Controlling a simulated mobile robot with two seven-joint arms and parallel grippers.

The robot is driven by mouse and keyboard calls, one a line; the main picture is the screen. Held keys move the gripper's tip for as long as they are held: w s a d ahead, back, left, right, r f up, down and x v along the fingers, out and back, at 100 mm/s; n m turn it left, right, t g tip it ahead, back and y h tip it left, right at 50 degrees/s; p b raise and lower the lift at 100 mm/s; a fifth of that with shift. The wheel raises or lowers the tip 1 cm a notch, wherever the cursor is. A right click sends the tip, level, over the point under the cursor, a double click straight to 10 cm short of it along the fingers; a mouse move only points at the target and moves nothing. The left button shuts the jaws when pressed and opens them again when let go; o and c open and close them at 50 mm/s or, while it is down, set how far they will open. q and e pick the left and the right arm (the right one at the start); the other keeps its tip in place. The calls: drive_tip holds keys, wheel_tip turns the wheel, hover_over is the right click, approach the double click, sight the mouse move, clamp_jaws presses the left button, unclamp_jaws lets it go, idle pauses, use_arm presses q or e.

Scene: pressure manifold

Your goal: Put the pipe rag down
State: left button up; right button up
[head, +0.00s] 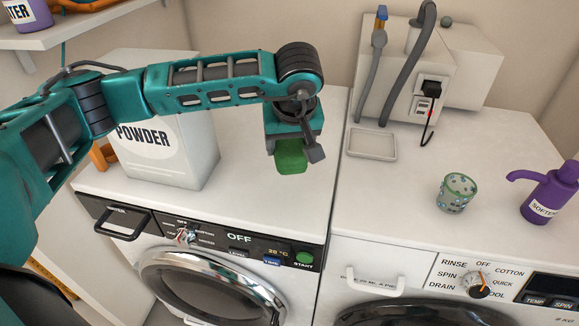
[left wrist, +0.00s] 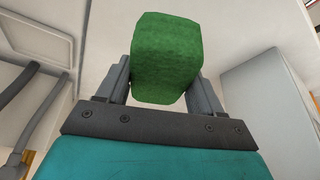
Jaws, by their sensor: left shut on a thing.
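The pipe rag looks like a green block-shaped cloth (head: 291,157). My left gripper (head: 293,145) is shut on it and points down over the white top of the left washing machine (head: 250,200). In the left wrist view the green rag (left wrist: 166,58) sits between the two grey fingers (left wrist: 160,85). I cannot tell whether the rag touches the surface below. My right gripper is not in view.
A white powder box (head: 190,150) stands to the left, behind my left arm. To the right are an empty shallow tray (head: 371,155), a patterned glass (head: 456,193), a purple softener bottle (head: 552,190) and a white wall unit with hoses (head: 460,65). The left machine's front top is clear.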

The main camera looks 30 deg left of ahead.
sight(292, 151)
use_arm(q)
drive_tip(key=shift+f, duration=3.2)
drive_tip(key=shift+f+b, duration=0.25)
drive_tip(key=shift+b, duration=0.1)
drive_tip(key=o, duration=1)
drive_tip(key=shift+r, duration=0.1)
drive_tip(key=shift+r+p, duration=0.2)
drive_tip(key=shift+p, duration=0.1)
drive_tip(key=v, duration=1.2)
drive_tip(key=shift+d, duration=0.1)
